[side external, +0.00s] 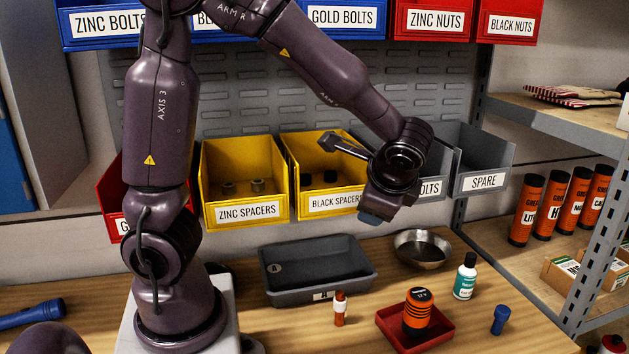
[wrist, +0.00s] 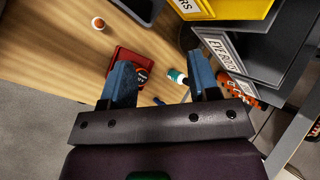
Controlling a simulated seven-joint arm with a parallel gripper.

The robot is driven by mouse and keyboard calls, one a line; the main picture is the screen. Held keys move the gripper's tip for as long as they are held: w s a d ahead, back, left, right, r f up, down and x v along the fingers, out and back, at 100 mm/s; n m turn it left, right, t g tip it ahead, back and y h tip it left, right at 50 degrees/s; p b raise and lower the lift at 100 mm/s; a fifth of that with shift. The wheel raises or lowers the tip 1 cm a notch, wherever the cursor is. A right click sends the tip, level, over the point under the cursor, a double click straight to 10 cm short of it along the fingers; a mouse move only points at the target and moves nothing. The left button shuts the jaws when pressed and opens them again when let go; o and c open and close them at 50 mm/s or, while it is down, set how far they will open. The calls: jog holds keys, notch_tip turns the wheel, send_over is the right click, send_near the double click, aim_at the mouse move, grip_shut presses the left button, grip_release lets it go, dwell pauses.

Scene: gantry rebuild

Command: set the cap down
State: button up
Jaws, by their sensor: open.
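My gripper (side external: 376,217) is open, high above the table, with its blue fingers pointing down. The wrist view shows the two fingers apart and nothing held between them (wrist: 162,82). I cannot pick out a loose cap for certain. An orange jar with a black lid (side external: 417,311) stands in a red tray (side external: 440,335); my left finger partly hides the tray in the wrist view (wrist: 122,54). A small blue piece (side external: 501,320) stands at the right.
A grey tray marked A (side external: 318,290) and a round metal bowl (side external: 423,250) sit behind the jar. Yellow spacer bins (side external: 243,185) and grey bins (side external: 484,165) line the back. Orange tubes (side external: 527,208) stand on the right shelf. A blue flashlight (side external: 32,314) lies left.

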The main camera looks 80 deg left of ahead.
jog(key=s+d+r+n+t+h, duration=0.2)
jog(key=s+d+r+n+h, duration=0.1)
jog(key=s, duration=0.3)
jog(key=s+d+r+n+t+h, duration=0.2)
jog(key=s+d+r+n+h, duration=0.1)
jog(key=s+r+n+h, duration=0.1)
jog(key=shift+s+d+h, duration=0.15)
jog(key=shift+s+h, duration=0.35)
jog(key=shift+s, duration=0.5)
